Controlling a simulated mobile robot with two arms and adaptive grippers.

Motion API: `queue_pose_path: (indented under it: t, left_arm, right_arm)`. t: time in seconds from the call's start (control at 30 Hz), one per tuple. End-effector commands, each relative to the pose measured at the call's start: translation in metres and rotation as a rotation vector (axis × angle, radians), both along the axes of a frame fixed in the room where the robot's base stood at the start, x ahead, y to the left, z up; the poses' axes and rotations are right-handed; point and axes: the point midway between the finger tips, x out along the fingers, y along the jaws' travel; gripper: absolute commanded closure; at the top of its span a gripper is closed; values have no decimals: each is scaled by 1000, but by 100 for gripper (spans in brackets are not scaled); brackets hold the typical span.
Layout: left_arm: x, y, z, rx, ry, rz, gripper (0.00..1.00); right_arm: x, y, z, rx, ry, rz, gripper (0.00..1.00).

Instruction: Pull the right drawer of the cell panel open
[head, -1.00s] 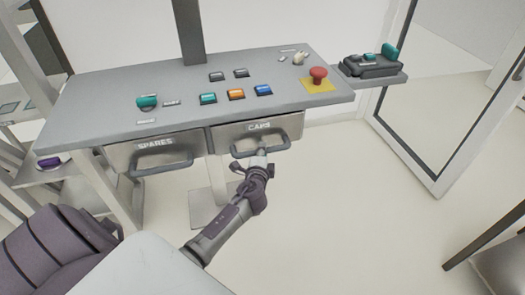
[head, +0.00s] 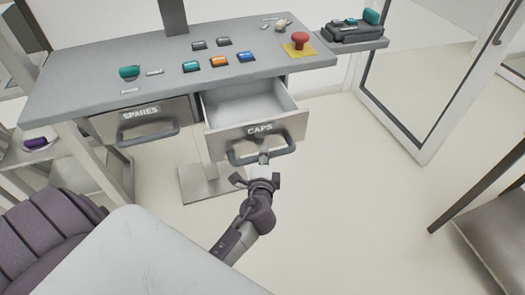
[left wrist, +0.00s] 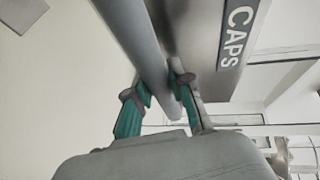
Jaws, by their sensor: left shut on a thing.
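The right drawer (head: 258,130), labelled CAPS, stands partly out of the cell panel (head: 170,72), and its empty-looking inside shows. Its grey bar handle (head: 285,149) runs along the drawer front. The left drawer (head: 142,120), labelled SPARES, is closed. My right gripper is not in view.
A red emergency button (head: 300,40) and several coloured buttons are on the panel top. A small side shelf (head: 352,45) holds a dark device. A glass door frame (head: 395,125) stands at right, and a dark-framed table (head: 490,215) at lower right. The floor between is clear.

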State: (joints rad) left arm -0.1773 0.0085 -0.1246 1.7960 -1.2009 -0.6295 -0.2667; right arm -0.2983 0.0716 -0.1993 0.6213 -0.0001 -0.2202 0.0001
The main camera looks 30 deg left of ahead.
Motion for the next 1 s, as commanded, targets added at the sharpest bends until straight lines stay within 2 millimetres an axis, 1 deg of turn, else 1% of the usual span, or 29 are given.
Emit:
queue_pose_path:
  t: [0.23,0.27,0.4,0.43,0.77,0.87,1.0]
  left_arm:
    - [0,0,0,0,0,0,100]
    - [0,0,0,0,0,0,77]
    - [0,0,0,0,0,0,54]
    - [0,0,0,0,0,0,52]
    - [-2,-1,0,0,0,-1,52]
    - [-12,-6,2,-1,1,-1,52]
    - [-36,-18,6,-2,2,-2,52]
  right_arm:
    - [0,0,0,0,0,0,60]
    - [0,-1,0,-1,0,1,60]
    - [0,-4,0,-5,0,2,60]
    - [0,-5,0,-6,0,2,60]
    - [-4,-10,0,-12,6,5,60]
    - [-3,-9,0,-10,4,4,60]
    - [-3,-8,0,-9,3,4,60]
